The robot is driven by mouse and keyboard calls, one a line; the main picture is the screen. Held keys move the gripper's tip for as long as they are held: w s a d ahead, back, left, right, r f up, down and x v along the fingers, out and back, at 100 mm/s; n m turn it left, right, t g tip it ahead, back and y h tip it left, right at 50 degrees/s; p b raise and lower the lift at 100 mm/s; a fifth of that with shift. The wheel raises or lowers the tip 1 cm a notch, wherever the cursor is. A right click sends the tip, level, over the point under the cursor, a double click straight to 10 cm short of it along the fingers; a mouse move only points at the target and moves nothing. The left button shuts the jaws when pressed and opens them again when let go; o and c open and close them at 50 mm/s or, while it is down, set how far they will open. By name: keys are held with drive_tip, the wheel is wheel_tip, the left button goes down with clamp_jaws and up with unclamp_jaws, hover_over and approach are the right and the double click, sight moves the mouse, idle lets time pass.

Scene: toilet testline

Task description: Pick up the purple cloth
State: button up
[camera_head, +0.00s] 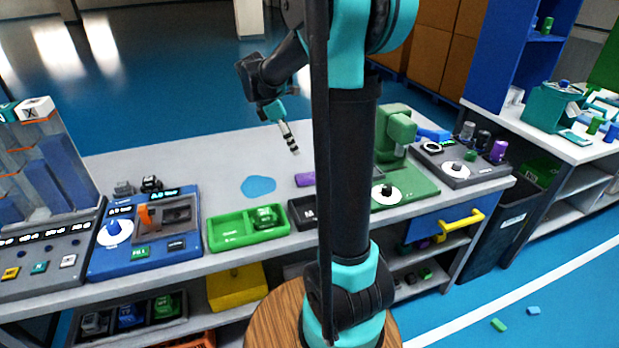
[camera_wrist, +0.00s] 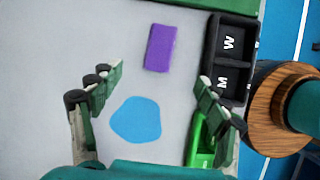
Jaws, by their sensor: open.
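The purple cloth (camera_wrist: 160,47) lies flat on the grey table, a small rectangle beside the black tray in the wrist view. In the head view a part of the purple cloth (camera_head: 305,179) shows to the left of my arm, which may hide the rest. My gripper (camera_wrist: 152,84) is open and empty above the table, with its two fingers wide apart. The cloth is beyond the fingertips, toward the top of the wrist view. In the head view my gripper (camera_head: 292,146) hangs above the table, behind and a little left of the cloth.
A blue flat patch (camera_wrist: 136,119) lies on the table near the cloth. The black tray marked W and M (camera_wrist: 229,62) and a green tray (camera_head: 232,230) stand close by. A green machine (camera_head: 397,136) stands right of my arm. The table's back left is clear.

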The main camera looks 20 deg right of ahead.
hover_over(309, 176)
drive_tip(key=a, duration=0.2)
drive_tip(key=f, duration=0.8)
drive_tip(key=shift+w+a, duration=0.15)
drive_tip(key=shift+w, duration=0.2)
drive_tip(key=shift+x, duration=2.7)
drive_tip(key=shift+s+f, duration=0.1)
drive_tip(key=shift+f, duration=0.15)
drive_tip(key=c, duration=1)
drive_tip(key=shift+c, duration=0.2)
